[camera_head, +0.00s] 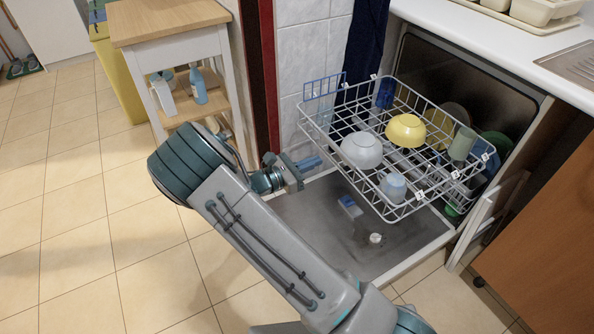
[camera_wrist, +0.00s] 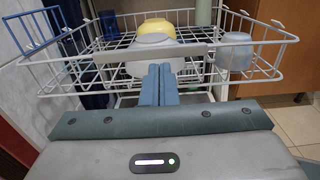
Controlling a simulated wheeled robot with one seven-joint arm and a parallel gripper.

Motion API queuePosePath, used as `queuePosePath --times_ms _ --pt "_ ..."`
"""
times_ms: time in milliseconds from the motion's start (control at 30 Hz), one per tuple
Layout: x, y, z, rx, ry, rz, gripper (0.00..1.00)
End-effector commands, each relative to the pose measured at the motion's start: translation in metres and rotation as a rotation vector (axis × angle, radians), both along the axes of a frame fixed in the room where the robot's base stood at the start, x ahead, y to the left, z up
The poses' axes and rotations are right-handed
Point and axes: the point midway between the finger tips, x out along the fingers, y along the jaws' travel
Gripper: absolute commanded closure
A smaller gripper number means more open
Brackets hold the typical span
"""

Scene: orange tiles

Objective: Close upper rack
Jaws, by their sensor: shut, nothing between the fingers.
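The upper rack (camera_head: 345,168) is a white wire basket pulled out of the dishwasher, above its lowered door (camera_head: 300,215). It holds a white bowl (camera_head: 362,151), a yellow bowl (camera_head: 406,131) and several cups. My gripper (camera_head: 318,161) is shut and empty, just left of the rack's front side in the head view. In the wrist view the closed fingers (camera_wrist: 159,75) point at the middle of the rack's front, where a grey handle strip (camera_wrist: 150,53) runs across. The fingertips overlap the strip in that view; I cannot tell whether they touch it.
A wooden-topped trolley (camera_head: 168,22) with bottles stands behind and left of my arm. A white counter (camera_head: 500,40) overhangs the dishwasher, and a brown cabinet (camera_head: 545,225) stands at the right. The tiled floor (camera_head: 70,230) at the left is clear.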

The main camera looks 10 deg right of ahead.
Motion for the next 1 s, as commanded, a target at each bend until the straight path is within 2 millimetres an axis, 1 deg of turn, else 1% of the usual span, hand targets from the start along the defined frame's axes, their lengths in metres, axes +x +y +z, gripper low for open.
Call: queuePosePath --times_ms 33,100,200,333,500,867,1000 --pt "0.004 -0.011 -0.002 -0.001 -0.001 -0.002 1.0" --pt "0.009 -0.023 -0.002 0.0 0.0 -0.003 1.0" --pt "0.015 -0.037 -0.002 0.0 0.0 -0.002 1.0" --pt "0.02 -0.05 -0.001 0.0 0.0 -0.001 1.0" --pt "0.023 -0.056 0.0 0.001 0.0 0.0 1.0" --pt "0.023 -0.057 0.0 0.001 0.0 0.0 1.0" --pt "0.026 -0.064 0.001 0.0 0.0 0.0 1.0"
